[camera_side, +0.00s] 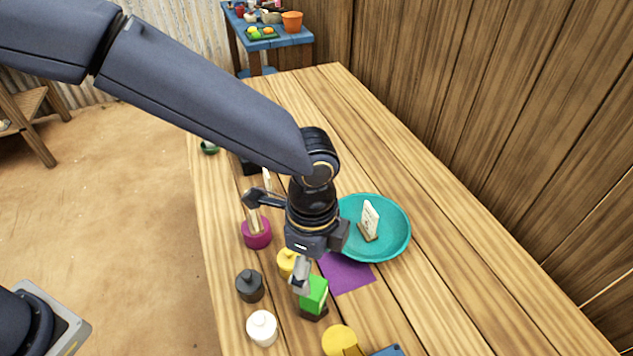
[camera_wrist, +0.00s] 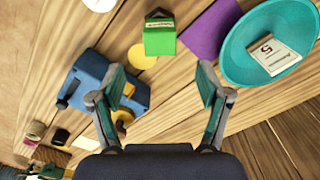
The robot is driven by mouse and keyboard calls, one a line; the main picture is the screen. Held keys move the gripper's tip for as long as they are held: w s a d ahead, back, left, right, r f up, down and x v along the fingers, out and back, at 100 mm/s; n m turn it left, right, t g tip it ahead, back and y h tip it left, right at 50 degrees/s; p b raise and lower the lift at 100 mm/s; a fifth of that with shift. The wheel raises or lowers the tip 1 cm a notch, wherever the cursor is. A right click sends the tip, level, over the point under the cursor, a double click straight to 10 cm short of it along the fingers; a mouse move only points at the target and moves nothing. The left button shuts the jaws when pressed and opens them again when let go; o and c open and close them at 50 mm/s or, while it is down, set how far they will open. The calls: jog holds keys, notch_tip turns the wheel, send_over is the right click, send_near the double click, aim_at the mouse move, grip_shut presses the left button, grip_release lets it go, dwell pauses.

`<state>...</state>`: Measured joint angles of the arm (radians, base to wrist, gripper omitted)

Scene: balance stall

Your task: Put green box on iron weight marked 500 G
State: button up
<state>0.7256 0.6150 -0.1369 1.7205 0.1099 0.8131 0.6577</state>
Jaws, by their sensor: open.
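The green box (camera_side: 316,294) stands near the front of the wooden table, with a dark piece (camera_side: 313,314) at its foot. In the wrist view the green box (camera_wrist: 160,43) lies ahead of my fingertips, with a dark piece and a pale label at its far side. My gripper (camera_side: 318,264) is open and empty, above and close to the box; both spread fingers show in the wrist view (camera_wrist: 160,86). A dark grey knobbed weight (camera_side: 249,287) stands left of the box. I cannot read a 500 G mark on any weight.
White (camera_side: 262,328), yellow (camera_side: 287,262) and magenta (camera_side: 257,234) weights stand nearby. A teal plate (camera_side: 400,244) holds a card. A purple mat (camera_side: 350,277) lies beside the box. A blue object (camera_wrist: 135,94) and yellow disc (camera_wrist: 142,57) are close by. The table's right side is clear.

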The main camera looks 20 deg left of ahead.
jog(key=w+a+r+n+t, duration=0.2)
jog(key=a+r+n, duration=0.5)
jog(key=a+r, duration=0.75)
jog(key=s+a+r+n+t, duration=0.1)
jog(key=s+a+r+n, duration=0.1)
jog(key=s+a+n, duration=0.3)
jog(key=s+a+r+n+t, duration=0.2)
jog(key=s+a+n, duration=0.4)
jog(key=a, duration=0.7)
jog(key=shift+s+r+t, duration=0.3)
jog(key=shift+s+r, duration=0.05)
jog(key=shift+s, duration=0.15)
